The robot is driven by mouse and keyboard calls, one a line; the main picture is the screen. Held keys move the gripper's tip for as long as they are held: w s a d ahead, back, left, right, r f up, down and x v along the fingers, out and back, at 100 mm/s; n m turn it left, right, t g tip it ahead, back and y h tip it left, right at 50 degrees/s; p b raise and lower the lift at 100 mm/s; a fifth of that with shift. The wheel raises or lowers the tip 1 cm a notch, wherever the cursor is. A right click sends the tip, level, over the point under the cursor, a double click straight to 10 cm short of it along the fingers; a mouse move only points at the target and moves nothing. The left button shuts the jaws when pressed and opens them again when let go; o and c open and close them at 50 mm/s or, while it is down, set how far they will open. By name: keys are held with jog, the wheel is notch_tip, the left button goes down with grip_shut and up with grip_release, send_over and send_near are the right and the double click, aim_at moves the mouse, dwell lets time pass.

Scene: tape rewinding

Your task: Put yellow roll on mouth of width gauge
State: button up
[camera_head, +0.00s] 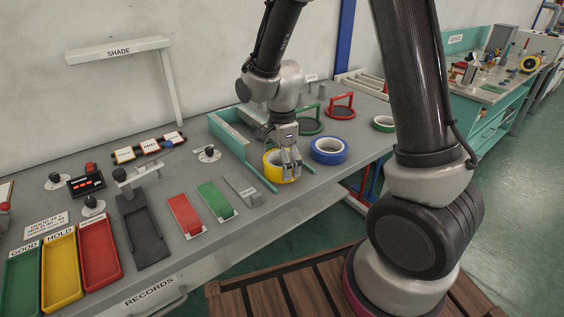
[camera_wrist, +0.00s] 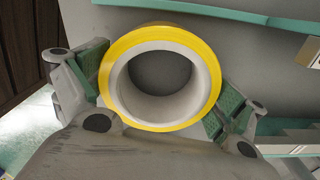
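The yellow roll (camera_head: 270,167) is at the front of the teal width gauge (camera_head: 232,138), near its two prongs. In the wrist view the yellow roll (camera_wrist: 119,54) shows as a ring with a pale core. My gripper (camera_head: 288,172) is over the roll from above. In the wrist view its green finger pads (camera_wrist: 160,88) press against the roll's outer sides, left and right. Teal bars of the gauge (camera_wrist: 232,13) run above the roll and at its lower right. I cannot tell whether the roll rests on the gauge or hangs just above it.
A blue roll (camera_head: 329,151) lies close to the right of my gripper. Green (camera_head: 217,200) and red (camera_head: 186,215) blocks and a grey block (camera_head: 243,190) lie to the left. Red and green ring-handled stands are behind.

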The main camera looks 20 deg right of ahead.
dwell(0.3)
notch_tip(320, 180, up, 11)
jog(key=s+d+r+n+t, duration=0.2)
jog(key=s+d+r+n, duration=0.4)
jog(key=s+d+n, duration=0.1)
jog(key=s+d+r+n+t, duration=0.2)
jog(key=s+d+r+n, duration=0.3)
jog(key=s+d+n, duration=0.3)
jog(key=s+n, duration=0.1)
jog(key=s, duration=0.3)
jog(key=shift+r+n, duration=0.3)
jog(key=shift+r, duration=0.1)
